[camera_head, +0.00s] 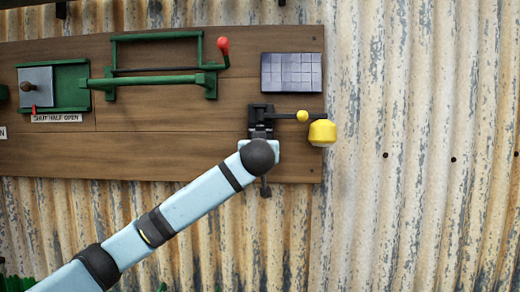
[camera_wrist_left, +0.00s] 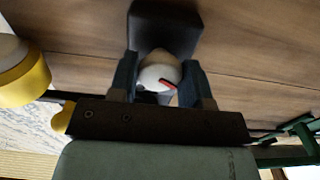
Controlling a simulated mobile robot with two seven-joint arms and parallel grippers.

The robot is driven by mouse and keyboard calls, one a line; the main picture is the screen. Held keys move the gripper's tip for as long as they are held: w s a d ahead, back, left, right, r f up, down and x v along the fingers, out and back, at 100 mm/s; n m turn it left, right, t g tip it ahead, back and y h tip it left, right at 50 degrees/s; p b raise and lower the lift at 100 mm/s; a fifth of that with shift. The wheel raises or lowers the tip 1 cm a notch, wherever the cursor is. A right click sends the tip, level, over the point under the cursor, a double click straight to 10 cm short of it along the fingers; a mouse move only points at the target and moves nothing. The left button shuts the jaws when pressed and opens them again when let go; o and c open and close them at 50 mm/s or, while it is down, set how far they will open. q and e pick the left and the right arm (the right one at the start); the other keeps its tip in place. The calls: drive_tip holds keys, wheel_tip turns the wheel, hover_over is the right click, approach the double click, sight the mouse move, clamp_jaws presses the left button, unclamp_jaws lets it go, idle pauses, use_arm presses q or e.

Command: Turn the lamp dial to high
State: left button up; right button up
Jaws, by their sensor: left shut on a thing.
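The lamp dial (camera_wrist_left: 155,73) is a pale round knob with a red pointer line, on a dark block (camera_wrist_left: 165,25), in the left wrist view. My left gripper (camera_wrist_left: 160,66) is shut on it, one finger on each side. The red line slants towards the lower right in that view. In the head view my left gripper (camera_head: 261,131) is at the dark lamp mount (camera_head: 262,111), and my wrist hides the dial. The lamp's yellow shade (camera_head: 322,132) hangs to the right on a black arm with a yellow ball joint. No setting marks are legible.
A wooden board (camera_head: 190,145) holds the lamp. Above the lamp is a grey-blue gridded panel (camera_head: 291,72). To the left are a green frame with a red-knobbed lever (camera_head: 223,45) and a sliding plate (camera_head: 36,86) labelled "SHUT HALF OPEN". Corrugated wall (camera_head: 430,150) fills the right.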

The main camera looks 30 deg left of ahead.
use_arm(q)
drive_tip(key=shift+m, duration=12.1)
